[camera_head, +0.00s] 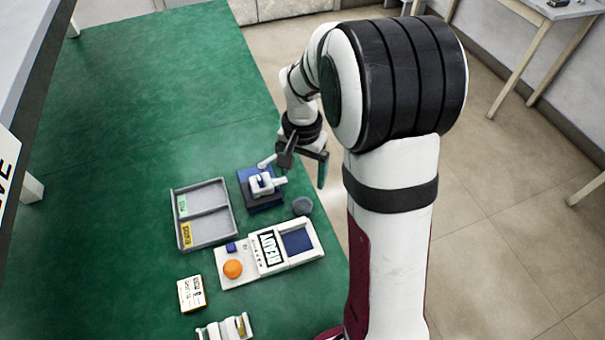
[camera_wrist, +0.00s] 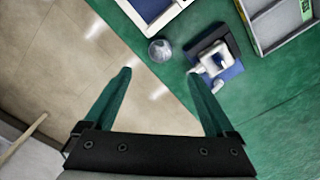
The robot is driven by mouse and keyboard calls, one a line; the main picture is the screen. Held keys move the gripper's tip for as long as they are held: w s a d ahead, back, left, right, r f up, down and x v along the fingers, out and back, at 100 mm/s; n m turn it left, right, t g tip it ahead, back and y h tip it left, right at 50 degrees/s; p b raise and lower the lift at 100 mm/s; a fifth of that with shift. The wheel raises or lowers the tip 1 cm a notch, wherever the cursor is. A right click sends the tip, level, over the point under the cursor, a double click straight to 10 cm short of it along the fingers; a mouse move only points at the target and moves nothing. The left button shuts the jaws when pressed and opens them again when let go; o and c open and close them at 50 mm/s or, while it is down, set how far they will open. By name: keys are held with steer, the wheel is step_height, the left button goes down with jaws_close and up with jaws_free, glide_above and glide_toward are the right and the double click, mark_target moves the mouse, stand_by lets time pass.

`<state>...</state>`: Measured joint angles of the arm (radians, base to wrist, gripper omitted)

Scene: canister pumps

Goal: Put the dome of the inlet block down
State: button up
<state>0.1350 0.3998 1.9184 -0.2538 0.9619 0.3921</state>
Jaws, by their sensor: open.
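A white block on a dark blue base (camera_head: 263,188), which I take to be the inlet block, stands near the right edge of the green table. A pale arm-like part (camera_head: 267,161) sticks out at its far side; I cannot tell whether this is the dome. In the wrist view the white block (camera_wrist: 212,61) is beyond and right of the right fingertip, apart from it. My gripper (camera_head: 304,166) is open with nothing between its green fingers. It hangs right of the block, by the table edge; the wrist view shows its fingers (camera_wrist: 158,75) over the edge and floor.
A white device with a READY display (camera_head: 271,251) and orange button is nearer. A small card box (camera_head: 192,294) lies front left. The table's far part is clear.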

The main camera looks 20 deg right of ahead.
steer(key=s+a+r+n, duration=0.1)
steer(key=s+a+r, duration=0.1)
steer(key=s, duration=0.6)
steer(key=s+a+r+n+y, duration=0.1)
steer(key=s+a+r, duration=0.2)
steer(key=s, duration=0.5)
steer(key=s+a+r+n, duration=0.1)
steer(key=s+a+r, duration=0.2)
steer(key=s, duration=0.5)
steer(key=shift+a+r+y, duration=0.25)
steer(key=shift+r+y, duration=0.1)
steer(key=shift+y, duration=0.05)
